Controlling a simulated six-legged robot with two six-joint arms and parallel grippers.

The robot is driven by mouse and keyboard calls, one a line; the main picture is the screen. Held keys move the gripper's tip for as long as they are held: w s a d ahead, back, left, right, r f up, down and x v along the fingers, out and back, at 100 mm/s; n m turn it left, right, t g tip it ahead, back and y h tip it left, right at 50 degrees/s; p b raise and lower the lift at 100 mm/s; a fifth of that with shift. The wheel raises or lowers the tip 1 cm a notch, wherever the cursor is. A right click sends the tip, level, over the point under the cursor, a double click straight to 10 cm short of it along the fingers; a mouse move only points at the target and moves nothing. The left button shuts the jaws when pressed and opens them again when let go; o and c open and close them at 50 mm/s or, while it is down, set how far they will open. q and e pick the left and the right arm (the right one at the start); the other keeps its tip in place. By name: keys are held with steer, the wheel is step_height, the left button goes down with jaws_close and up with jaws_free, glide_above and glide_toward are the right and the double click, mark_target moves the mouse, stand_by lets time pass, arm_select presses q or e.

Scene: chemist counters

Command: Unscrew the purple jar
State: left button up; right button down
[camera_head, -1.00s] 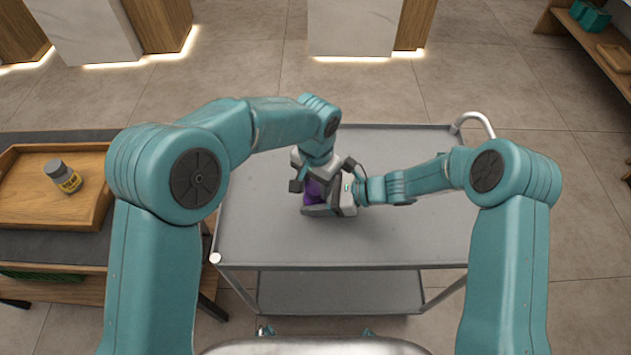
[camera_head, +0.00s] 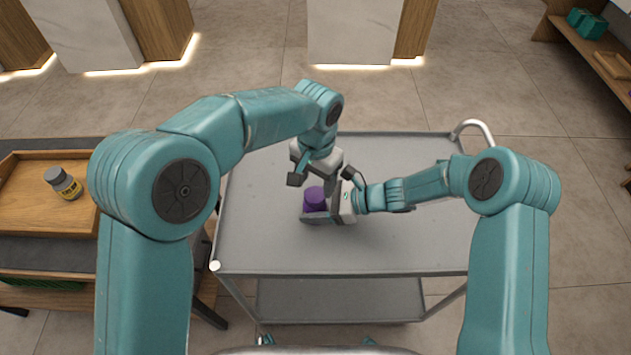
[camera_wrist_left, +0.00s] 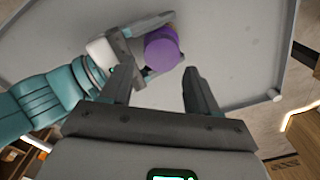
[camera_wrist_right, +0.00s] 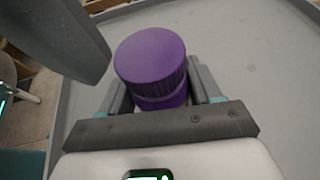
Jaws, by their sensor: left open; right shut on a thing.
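The purple jar (camera_head: 314,198) is upright on or just above the grey cart, with its ribbed purple lid on top. My right gripper (camera_head: 318,214) is shut around the jar's body from the right; the right wrist view shows the jar (camera_wrist_right: 152,65) between its fingers (camera_wrist_right: 160,101). My left gripper (camera_head: 322,183) is open and empty, above the jar and apart from it. In the left wrist view the jar's lid (camera_wrist_left: 162,49) lies beyond the open fingertips (camera_wrist_left: 157,75). The lid still sits on the jar.
The grey metal cart top (camera_head: 400,240) is otherwise clear, with a curved handle (camera_head: 472,128) at the back right. A wooden tray (camera_head: 30,224) with a yellow-labelled bottle (camera_head: 64,184) stands on a table at the left. A shelf with green boxes (camera_head: 586,23) is at the far right.

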mark_target(315, 195)
arm_select(q)
steer(key=m, duration=0.4)
steer(key=shift+s+a+m, duration=0.1)
steer(key=shift+m, duration=0.3)
steer(key=m, duration=0.5)
steer(key=shift+a+r, duration=0.1)
steer(key=shift+r, duration=0.1)
steer(key=m, duration=0.2)
steer(key=shift+r+m, duration=0.15)
steer(key=shift+m, duration=0.15)
steer(key=m, duration=0.4)
steer(key=shift+r, duration=0.35)
steer(key=m, duration=0.3)
steer(key=shift+r, duration=0.4)
steer(key=shift+r+m, duration=0.3)
step_height(315, 195, down, 8)
steer(key=shift+r, duration=0.25)
